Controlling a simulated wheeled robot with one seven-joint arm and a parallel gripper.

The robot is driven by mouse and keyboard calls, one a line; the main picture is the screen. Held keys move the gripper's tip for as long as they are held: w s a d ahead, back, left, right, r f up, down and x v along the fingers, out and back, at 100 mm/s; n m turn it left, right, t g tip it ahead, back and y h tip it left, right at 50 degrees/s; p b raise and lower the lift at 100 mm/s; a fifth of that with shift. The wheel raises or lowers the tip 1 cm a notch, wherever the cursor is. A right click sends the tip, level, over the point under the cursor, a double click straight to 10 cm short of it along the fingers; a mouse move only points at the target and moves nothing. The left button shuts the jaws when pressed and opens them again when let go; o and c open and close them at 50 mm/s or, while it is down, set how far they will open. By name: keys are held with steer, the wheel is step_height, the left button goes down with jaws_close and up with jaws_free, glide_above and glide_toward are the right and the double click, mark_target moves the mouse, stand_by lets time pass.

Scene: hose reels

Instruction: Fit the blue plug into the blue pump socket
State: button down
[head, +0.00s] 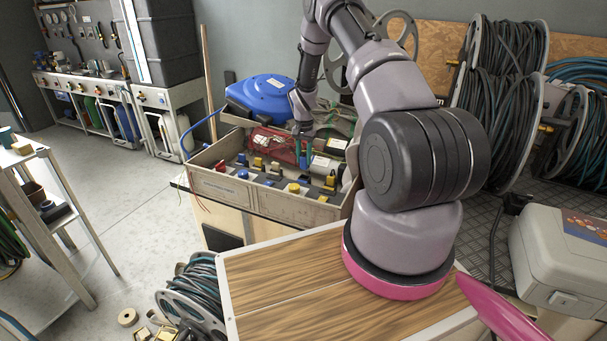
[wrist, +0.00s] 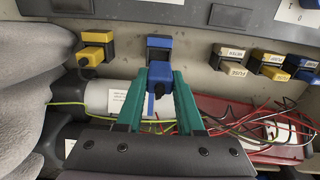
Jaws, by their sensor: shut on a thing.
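In the wrist view, my gripper (wrist: 162,84) has green fingers shut on the blue plug (wrist: 160,78), with its dark end towards me. The blue socket (wrist: 159,43) is a blue and black block on the wall directly beyond the plug, in line with it. The two look very close; I cannot tell whether the plug is inside the socket.
A yellow and black connector (wrist: 96,46) is left of the blue socket, and several labelled connectors (wrist: 268,62) sit to the right. A white cylinder (wrist: 110,97) and loose coloured wires (wrist: 270,125) lie below. A blue reel case (head: 260,95) stands behind.

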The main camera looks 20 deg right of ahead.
mark_target(305, 169)
steer(key=shift+d+f, duration=0.15)
steer(key=shift+f, duration=2.7)
steer(key=shift+f, duration=0.15)
steer(key=c, duration=0.5)
jaws_free()
steer(key=shift+c, duration=0.2)
